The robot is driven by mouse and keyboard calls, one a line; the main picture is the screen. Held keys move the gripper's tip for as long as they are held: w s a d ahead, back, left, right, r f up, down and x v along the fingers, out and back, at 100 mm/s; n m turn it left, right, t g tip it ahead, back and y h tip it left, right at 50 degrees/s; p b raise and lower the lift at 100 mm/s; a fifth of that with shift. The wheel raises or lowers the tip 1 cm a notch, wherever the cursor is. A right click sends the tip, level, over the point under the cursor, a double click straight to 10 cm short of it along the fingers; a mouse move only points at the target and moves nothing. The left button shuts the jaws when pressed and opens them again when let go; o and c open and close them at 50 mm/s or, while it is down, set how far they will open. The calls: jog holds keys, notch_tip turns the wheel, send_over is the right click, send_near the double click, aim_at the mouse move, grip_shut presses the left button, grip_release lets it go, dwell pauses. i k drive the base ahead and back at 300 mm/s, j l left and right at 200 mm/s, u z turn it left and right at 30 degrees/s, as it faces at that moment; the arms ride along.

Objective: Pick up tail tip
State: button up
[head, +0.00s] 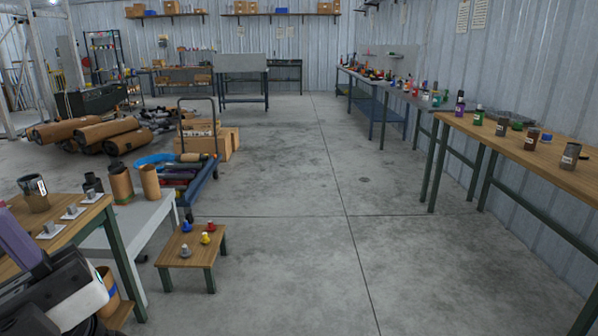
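I cannot tell for certain which object is the tail tip. A dark metallic cylinder with a pale label (33,194) stands upright on the wooden table at the left edge. Similar short labelled cylinders stand on the long wooden bench at right: a grey one (570,157) nearest, a brown one (531,139), and more farther back. White and dark parts of my arm show in the bottom left corner. My gripper's fingertips do not show.
A low wooden stool (178,255) with several coloured knobs stands left of centre. A grey table (130,225) holds brown cylinders (121,184). The middle floor is clear up to the right bench (500,150).

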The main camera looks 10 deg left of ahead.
aim_at(32, 188)
jog(key=i+u, duration=0.25)
jog(key=i, duration=0.35)
jog(key=i+l+u, duration=0.15)
jog(key=i+u, duration=0.15)
jog(key=i, duration=0.3)
jog(key=i+u, duration=0.45)
jog(key=i+l+u, duration=0.15)
jog(key=i+u, duration=0.65)
jog(key=i+l+u, duration=0.1)
jog(key=u, duration=0.25)
jog(key=i+l+u, duration=0.2)
jog(key=u, duration=0.2)
jog(key=i+l+u, duration=0.3)
jog(key=i+l, duration=0.05)
jog(key=i, duration=0.05)
